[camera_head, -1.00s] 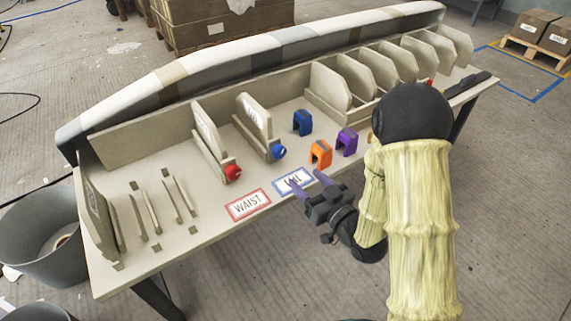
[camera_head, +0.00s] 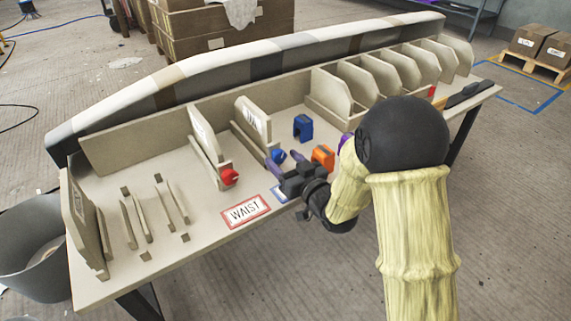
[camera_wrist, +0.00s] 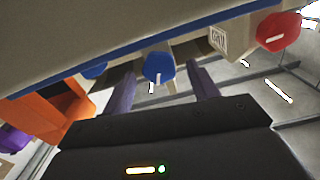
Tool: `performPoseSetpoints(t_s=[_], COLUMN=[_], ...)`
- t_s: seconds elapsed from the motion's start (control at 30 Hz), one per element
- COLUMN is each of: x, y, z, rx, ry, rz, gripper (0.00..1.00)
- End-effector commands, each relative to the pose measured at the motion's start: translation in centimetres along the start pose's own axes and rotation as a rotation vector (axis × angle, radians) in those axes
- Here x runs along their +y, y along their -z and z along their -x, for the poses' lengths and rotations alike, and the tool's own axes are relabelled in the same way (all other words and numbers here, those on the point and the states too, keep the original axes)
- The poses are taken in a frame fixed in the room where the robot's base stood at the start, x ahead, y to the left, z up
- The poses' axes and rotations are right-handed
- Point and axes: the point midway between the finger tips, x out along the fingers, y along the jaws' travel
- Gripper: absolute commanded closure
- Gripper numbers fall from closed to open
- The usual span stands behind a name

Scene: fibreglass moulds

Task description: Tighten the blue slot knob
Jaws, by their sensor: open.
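The blue slot knob (camera_head: 277,157) sits at the front end of a beige slot with an upright panel (camera_head: 254,125) on the table. In the wrist view the blue knob (camera_wrist: 158,67) lies between and just beyond the two purple fingers. My gripper (camera_head: 283,160) is open, low over the table in front of the knob, one finger on each side of it. Whether a finger touches the knob cannot be told. My gripper also shows in the wrist view (camera_wrist: 163,88). The blue-framed label (camera_head: 279,194) is mostly hidden by my gripper.
A red knob (camera_head: 229,176) is on the slot to the left. An orange block (camera_head: 323,157) stands close to the right of my gripper, with a blue block (camera_head: 303,127) behind. A purple block (camera_head: 344,140) is partly hidden by my arm. The WAIST label (camera_head: 245,211) lies in front.

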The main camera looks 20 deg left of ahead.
Motion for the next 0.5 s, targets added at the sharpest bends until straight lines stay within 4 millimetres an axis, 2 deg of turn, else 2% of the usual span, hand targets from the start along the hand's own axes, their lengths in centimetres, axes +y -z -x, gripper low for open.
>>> performPoseSetpoints(t_s=[0.23, 0.43, 0.5], x=[0.01, 0.02, 0.02], y=[0.02, 0.01, 0.01], z=[-0.04, -0.02, -0.02], rx=[0.0, 0.0, 0.0], ry=[0.0, 0.0, 0.0], rz=[0.0, 0.0, 0.0], gripper=[0.43, 0.82, 0.86])
